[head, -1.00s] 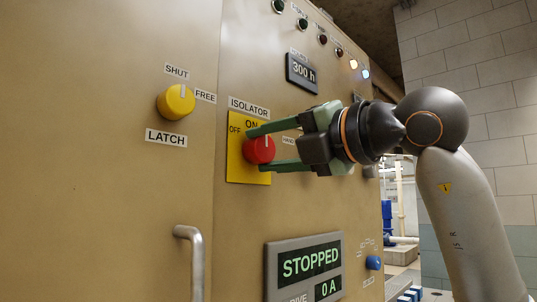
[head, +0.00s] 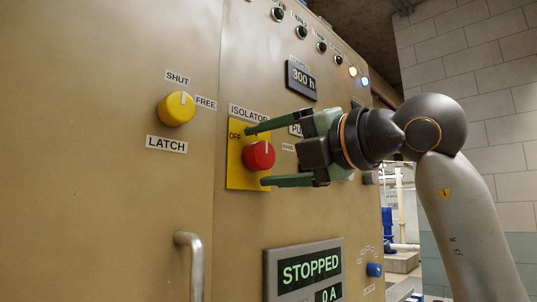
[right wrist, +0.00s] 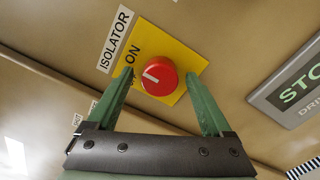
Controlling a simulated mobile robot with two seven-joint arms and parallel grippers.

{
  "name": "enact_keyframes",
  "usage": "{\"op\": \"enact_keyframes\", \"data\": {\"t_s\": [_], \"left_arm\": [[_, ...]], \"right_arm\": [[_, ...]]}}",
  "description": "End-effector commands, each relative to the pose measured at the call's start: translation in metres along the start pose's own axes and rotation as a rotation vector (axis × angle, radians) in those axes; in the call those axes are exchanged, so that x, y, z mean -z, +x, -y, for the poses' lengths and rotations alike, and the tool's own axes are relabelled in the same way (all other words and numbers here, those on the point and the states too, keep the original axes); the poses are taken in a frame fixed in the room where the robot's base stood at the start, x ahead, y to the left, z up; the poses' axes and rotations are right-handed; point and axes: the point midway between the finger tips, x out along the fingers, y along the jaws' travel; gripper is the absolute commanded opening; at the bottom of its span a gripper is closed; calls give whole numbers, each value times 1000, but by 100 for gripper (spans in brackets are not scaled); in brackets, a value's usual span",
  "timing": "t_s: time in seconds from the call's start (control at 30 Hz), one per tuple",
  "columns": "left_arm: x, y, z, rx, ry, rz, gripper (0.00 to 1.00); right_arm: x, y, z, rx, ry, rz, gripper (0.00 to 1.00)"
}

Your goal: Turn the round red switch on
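The round red switch (head: 258,155) is on a yellow plate (head: 236,174) under the ISOLATOR label. The right wrist view shows both fingers (right wrist: 159,74) spread apart on either side. My left gripper is not in view.
A yellow LATCH knob (head: 177,108) is to the left. A metal handle (head: 190,262) sticks out below. A display (head: 306,268) reads STOPPED and 0 A. A small display (head: 301,79) reads 300 h. Indicator lamps run along the top; a white one and a blue one are lit.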

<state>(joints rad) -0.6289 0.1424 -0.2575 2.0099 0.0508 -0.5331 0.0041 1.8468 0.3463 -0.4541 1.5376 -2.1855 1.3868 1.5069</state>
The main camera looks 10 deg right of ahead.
Motion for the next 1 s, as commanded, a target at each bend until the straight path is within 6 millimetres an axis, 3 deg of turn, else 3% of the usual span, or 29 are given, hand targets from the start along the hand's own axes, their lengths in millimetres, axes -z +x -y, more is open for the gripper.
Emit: {"op": "enact_keyframes", "data": {"t_s": [0.2,0.33,0.7,1.0], "left_arm": [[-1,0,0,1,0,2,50],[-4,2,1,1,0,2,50],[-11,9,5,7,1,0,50],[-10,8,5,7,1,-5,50]], "right_arm": [[0,-1,0,0,-1,0,84],[0,-12,0,-3,-2,3,84],[-1,-89,0,-3,-2,5,84],[0,-123,0,-1,-1,1,84]]}}
